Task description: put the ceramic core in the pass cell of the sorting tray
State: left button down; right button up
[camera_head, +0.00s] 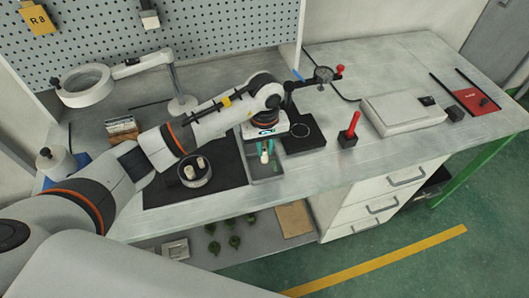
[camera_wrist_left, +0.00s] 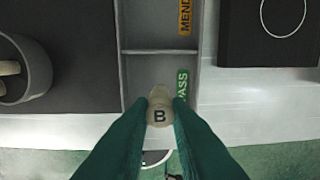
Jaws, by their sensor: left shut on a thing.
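My left gripper (camera_head: 265,152) (camera_wrist_left: 160,125) points down at the sorting tray (camera_head: 264,176) with its green fingers shut on a ceramic core (camera_wrist_left: 159,108). The core is pale and rounded, with a dark letter B on its end in the left wrist view. The sorting tray is grey and also shows in the left wrist view (camera_wrist_left: 157,50), with an orange MEND label and a green PASS label. The core is in front of the cell beside the PASS label, near its front end. Its height above the tray floor cannot be told. My right gripper is not in view.
A round dish (camera_head: 194,181) holding pale cores stands on the dark mat (camera_head: 160,192), left of the tray. A red-handled tool (camera_head: 350,130) stands further right.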

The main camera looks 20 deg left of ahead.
aim_at(264, 150)
pick_arm(q)
notch_tip(264, 150, down, 3)
jog(key=shift+f+p, duration=0.1)
jog(key=shift+p, duration=0.2)
jog(key=shift+f, duration=0.1)
jog(key=shift+f+b, duration=0.1)
jog(key=shift+b, duration=0.2)
jog(key=c, duration=1.3)
grip_release()
jog(key=shift+c, duration=0.2)
